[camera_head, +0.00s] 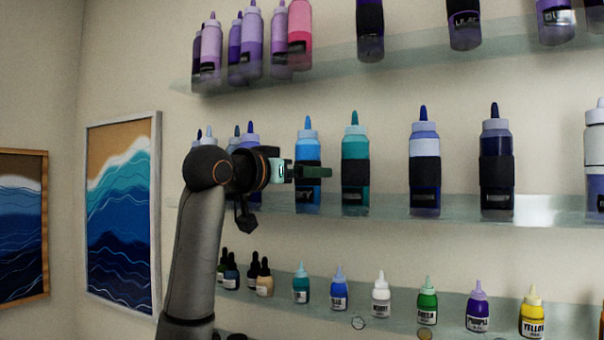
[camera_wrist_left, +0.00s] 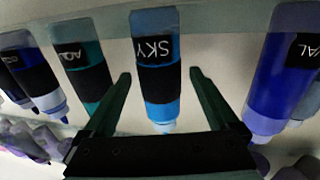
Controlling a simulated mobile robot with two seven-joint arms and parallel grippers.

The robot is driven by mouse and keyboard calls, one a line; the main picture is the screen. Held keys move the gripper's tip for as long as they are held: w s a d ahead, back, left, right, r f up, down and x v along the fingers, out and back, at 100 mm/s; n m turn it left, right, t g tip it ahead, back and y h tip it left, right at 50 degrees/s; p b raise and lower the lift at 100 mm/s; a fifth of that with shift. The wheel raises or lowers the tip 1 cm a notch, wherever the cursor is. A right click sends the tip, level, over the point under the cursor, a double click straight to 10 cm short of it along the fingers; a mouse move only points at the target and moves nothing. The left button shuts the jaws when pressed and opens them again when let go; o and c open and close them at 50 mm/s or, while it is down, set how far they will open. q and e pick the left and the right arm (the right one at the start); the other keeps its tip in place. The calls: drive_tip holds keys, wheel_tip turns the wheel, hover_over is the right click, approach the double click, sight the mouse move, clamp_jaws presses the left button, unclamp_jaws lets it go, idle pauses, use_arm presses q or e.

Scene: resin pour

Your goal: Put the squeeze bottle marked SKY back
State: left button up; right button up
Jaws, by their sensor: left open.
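The light blue squeeze bottle marked SKY (camera_head: 308,136) stands upright on the middle glass shelf (camera_head: 385,207). In the left wrist view the SKY bottle (camera_wrist_left: 156,88) appears upside down, its label readable, between my two fingers with gaps on both sides. My left gripper (camera_head: 318,172) is in front of the bottle at mid height and covers part of it. In the wrist view the left gripper (camera_wrist_left: 160,78) is open, its fingertips apart from the bottle. Whether the fingers reach around it in depth cannot be told. My right gripper is out of view.
A teal bottle (camera_head: 355,147) marked AQUA stands close right of SKY in the head view. A blue bottle (camera_wrist_left: 272,80) stands on its other side. More bottles line the upper shelf (camera_head: 335,53), and small paint bottles the lower shelf (camera_head: 400,305).

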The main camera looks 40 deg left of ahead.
use_arm(q)
drive_tip(key=shift+r, duration=0.25)
drive_tip(key=s+d+b, duration=0.1)
drive_tip(key=s+b, duration=0.1)
drive_tip(key=s, duration=1)
drive_tip(key=shift+d+b, duration=0.2)
drive_tip(key=shift+b, duration=0.15)
